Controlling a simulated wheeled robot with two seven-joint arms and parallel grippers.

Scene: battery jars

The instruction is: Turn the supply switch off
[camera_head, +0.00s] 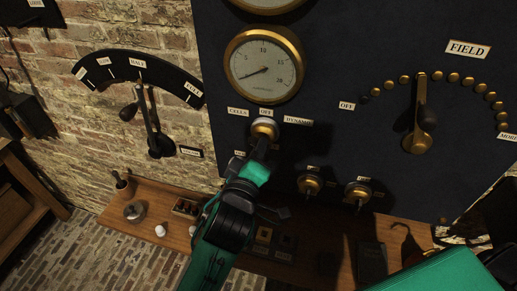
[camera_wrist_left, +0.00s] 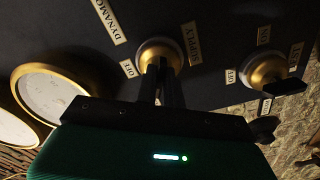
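The supply switch is a brass-ringed knob (camera_head: 264,127) on the dark panel, with CELLS, OFF and DYNAMO labels around its top. In the left wrist view the knob (camera_wrist_left: 160,52) sits between the OFF label (camera_wrist_left: 127,68) and the SUPPLY label (camera_wrist_left: 190,43). My left gripper (camera_head: 260,145) is at the knob's face. In the wrist view its dark fingers (camera_wrist_left: 164,72) are close together over the knob's middle and appear closed around its handle. The fingers hide the handle, so I cannot tell where it points.
A round gauge (camera_head: 265,64) is above the switch. Two brass switches (camera_head: 309,184) (camera_head: 357,193) are below right. A FIELD dial lever (camera_head: 420,115) is at right and a wall lever (camera_head: 150,125) at left. A wooden shelf (camera_head: 150,205) holding small items runs below.

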